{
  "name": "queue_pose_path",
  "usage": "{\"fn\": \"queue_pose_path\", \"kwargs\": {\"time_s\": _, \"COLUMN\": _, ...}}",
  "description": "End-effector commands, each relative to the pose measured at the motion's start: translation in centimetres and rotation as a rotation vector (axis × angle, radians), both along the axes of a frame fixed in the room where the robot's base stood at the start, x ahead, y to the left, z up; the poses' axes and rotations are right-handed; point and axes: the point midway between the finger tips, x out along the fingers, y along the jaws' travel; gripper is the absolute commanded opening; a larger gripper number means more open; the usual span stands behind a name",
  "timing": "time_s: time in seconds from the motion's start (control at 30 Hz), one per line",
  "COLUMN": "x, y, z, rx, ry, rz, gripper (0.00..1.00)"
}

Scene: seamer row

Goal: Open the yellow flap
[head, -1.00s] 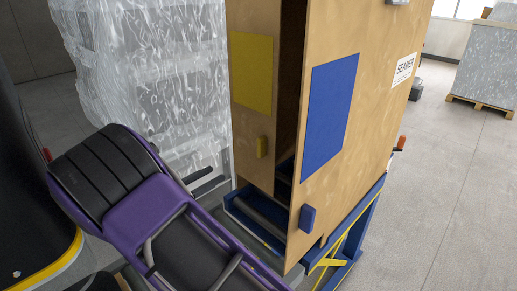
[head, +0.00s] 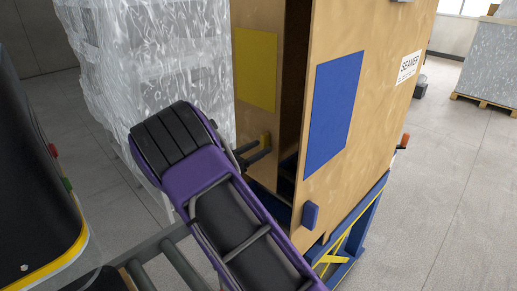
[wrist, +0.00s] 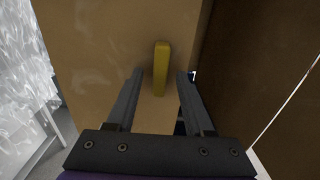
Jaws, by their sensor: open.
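The yellow flap (head: 255,72) is a tan board panel with a yellow square on the left side of the seamer cabinet, in the head view. Its small yellow handle (wrist: 161,68) stands upright in the wrist view, and its top part also shows in the head view (head: 265,140). My gripper (wrist: 158,80) is open, with one finger on each side of the handle. Whether the fingertips touch the handle or the board I cannot tell. In the head view my gripper (head: 256,153) covers part of the handle.
A second flap with a blue square (head: 334,112) and a blue handle (head: 310,214) stands to the right, with a dark gap between the two. A film-wrapped pallet load (head: 150,65) stands close on the left.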

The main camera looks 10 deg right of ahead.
Motion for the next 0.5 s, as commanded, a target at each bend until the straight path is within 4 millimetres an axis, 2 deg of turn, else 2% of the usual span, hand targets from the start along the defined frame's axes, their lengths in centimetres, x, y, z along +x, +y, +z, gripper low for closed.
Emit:
{"fn": "queue_pose_path", "kwargs": {"time_s": 0.33, "x": 0.22, "y": -0.29, "z": 0.0, "rx": 0.0, "ry": 0.0, "rz": 0.001, "gripper": 0.51}}
{"fn": "queue_pose_path", "kwargs": {"time_s": 0.5, "x": 0.2, "y": -0.28, "z": 0.01, "rx": 0.0, "ry": 0.0, "rz": 0.001, "gripper": 0.2}}
